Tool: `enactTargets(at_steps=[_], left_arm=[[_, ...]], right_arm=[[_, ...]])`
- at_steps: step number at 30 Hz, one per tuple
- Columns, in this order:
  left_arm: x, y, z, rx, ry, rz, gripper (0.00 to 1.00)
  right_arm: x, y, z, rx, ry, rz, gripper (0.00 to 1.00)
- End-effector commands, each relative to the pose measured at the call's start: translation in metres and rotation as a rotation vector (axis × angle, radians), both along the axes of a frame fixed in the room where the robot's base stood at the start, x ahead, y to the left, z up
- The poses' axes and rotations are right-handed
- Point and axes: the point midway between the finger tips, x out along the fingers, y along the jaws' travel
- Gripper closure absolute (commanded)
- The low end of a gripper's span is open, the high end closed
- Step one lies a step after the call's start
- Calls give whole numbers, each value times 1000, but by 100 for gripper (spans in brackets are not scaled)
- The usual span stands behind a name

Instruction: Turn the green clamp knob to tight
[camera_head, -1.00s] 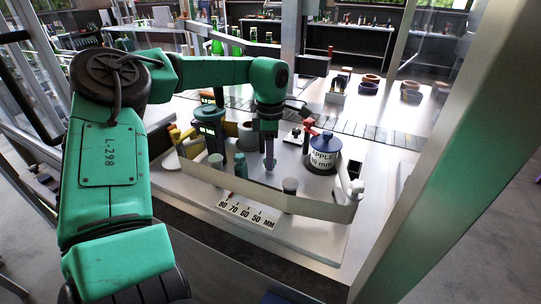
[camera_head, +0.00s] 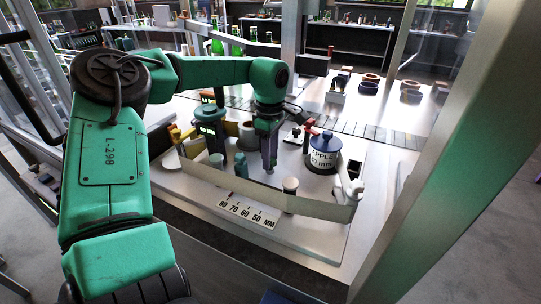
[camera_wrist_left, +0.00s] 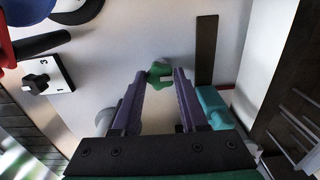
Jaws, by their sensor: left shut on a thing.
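The green clamp knob (camera_wrist_left: 159,68) shows in the left wrist view as a small lobed knob on the pale plate, with a light patch on its near side. My left gripper (camera_wrist_left: 159,76) has its two purple fingers on either side of the knob, shut on it. In the head view the left gripper (camera_head: 269,163) points down at the plate (camera_head: 325,228), and the knob is hidden behind its fingers. My right gripper is in no view.
A teal cylinder (camera_head: 240,165) stands close left of the gripper; a blue-lidded pot labelled APPLE (camera_head: 323,158) stands to the right. A black selector knob (camera_wrist_left: 37,84) is nearby.

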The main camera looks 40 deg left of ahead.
Motion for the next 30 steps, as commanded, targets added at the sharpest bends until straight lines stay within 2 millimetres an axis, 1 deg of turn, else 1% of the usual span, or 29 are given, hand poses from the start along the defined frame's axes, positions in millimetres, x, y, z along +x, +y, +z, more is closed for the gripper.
enactTargets(at_steps=[1, 5, 6, 8, 17, 20, 23, 26, 30], left_arm=[[3, 1, 4, 4, -13, 0, 100], [3, 1, 4, 4, -13, 0, 100], [3, 1, 4, 4, -13, 0, 50], [3, 1, 4, 5, -12, 0, 27], [1, 0, 2, 3, -5, 1, 27], [2, 1, 8, 3, -6, 1, 27], [2, 1, 26, 5, -9, 1, 27], [2, 1, 55, 6, -11, 2, 27], [2, 1, 100, 5, -11, 2, 27]], right_arm=[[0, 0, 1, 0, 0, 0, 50], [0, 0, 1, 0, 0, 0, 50], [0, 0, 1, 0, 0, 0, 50], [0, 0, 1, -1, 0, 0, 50], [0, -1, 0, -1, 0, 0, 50], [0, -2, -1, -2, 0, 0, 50], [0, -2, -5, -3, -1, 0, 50], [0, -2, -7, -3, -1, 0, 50], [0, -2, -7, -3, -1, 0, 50]])
